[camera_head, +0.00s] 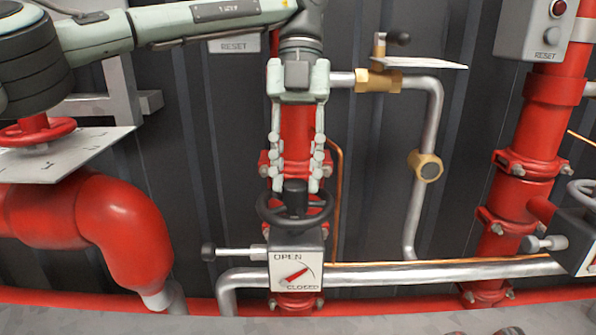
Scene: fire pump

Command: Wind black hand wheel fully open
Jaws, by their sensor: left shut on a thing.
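The black hand wheel (296,211) sits on top of a grey valve box at the lower middle of the head view. The box's white dial plate (296,272) reads OPEN at the top and CLOSED at the lower right. Its red pointer (295,275) lies slanted across the plate, between the two words. My left gripper (296,183) points down from above, its two fingers on either side of the wheel's black hub, shut on the wheel. The exact contact at the fingertips is small and partly hidden. My right gripper is not in view.
Red pipes stand behind the wheel and at the right. A silver pipe with brass fittings (426,166) runs just right of my gripper. A red hand wheel (38,133) on a white plate is at the left. A RESET box (532,28) hangs at the upper right.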

